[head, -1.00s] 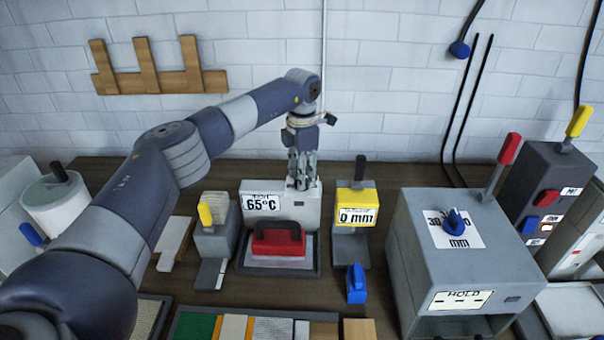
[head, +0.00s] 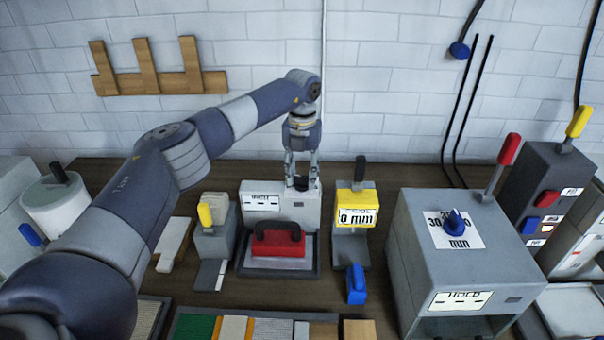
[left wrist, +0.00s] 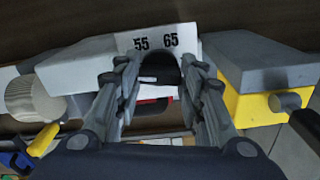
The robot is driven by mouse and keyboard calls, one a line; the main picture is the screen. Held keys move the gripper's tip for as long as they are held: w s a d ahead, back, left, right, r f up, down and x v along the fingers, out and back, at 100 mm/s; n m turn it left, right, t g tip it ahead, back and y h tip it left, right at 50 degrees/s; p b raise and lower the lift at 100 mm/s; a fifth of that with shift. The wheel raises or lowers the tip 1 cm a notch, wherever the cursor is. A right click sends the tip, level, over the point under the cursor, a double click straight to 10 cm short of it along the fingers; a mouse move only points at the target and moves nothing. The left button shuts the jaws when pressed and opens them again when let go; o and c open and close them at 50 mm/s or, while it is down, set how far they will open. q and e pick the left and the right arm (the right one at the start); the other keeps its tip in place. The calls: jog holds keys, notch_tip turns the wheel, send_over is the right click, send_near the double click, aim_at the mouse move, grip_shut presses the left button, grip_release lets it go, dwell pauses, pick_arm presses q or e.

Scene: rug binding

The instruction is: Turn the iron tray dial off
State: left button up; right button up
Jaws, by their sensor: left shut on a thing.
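The iron tray (head: 243,265) is a dark tray in front of a light grey box (head: 285,195), with a red iron (head: 278,243) with a black handle lying in it. The display (head: 261,202) on the box shows dashes under small text. The black dial (head: 300,184) sits on top of the box at its right side. In the left wrist view the dial (left wrist: 165,68) is between the fingers, by the printed marks 55 and 65. My left gripper (head: 301,178) points down, shut on the dial. The fingers partly hide the dial. My right gripper is not in view.
A yellow-and-grey device (head: 356,205) reading 0 mm stands close on the right, with an upright black lever. A large grey machine (head: 470,265) with a blue dial is further right.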

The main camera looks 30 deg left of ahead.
aim_at(302, 176)
pick_arm(q)
jog(key=shift+w+r+n, duration=0.1)
jog(key=shift+r+n, duration=0.05)
jog(key=shift+n, duration=0.95)
jog(key=o, duration=1)
jog(key=shift+o, duration=0.2)
notch_tip(302, 176, up, 12)
